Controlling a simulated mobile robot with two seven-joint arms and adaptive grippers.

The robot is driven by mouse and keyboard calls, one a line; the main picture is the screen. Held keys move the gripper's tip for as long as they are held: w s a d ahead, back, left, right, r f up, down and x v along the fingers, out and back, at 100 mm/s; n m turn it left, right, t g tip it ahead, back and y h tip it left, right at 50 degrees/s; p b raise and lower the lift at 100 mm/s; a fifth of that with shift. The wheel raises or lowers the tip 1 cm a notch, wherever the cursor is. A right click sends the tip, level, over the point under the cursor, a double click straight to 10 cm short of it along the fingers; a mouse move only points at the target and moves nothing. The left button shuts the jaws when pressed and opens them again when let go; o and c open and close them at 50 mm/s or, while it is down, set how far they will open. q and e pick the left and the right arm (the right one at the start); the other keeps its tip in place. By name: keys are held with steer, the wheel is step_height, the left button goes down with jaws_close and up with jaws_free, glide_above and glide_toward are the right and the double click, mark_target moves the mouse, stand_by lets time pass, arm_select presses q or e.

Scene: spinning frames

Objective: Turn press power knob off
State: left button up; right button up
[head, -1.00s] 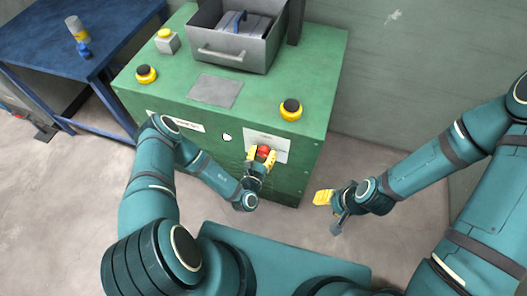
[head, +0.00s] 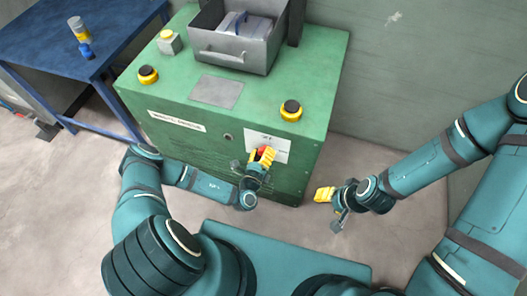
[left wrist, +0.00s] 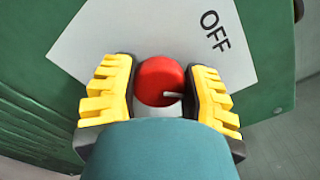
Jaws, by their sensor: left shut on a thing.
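The red power knob (left wrist: 160,80) sits on a white plate (left wrist: 75,40) marked OFF, on the front of the green press (head: 290,175). In the left wrist view the knob lies between the yellow fingers of my left gripper (left wrist: 160,92), which is shut on it. A small pale pointer shows on the knob's lower right. In the head view the left gripper (head: 261,157) partly covers the knob (head: 262,151) and looks rolled. My right gripper (head: 324,194) hangs in free air to the right of the press; its opening is too small to judge.
The press top carries two black-and-yellow buttons (head: 148,75), (head: 291,110) and a grey drawer-like box (head: 233,50). A blue table (head: 60,45) with a small bottle (head: 79,30) stands at the left. A wall is behind. The floor right of the press is clear.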

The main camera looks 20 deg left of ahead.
arm_select(q)
steer(key=n, duration=0.4)
steer(key=shift+w+a+n, duration=0.1)
steer(key=shift+n, duration=0.2)
steer(key=shift+f+n, duration=0.1)
steer(key=shift+n, duration=2.2)
steer(key=o, duration=1.2)
steer(key=s, duration=1.2)
steer(key=shift+a, duration=0.2)
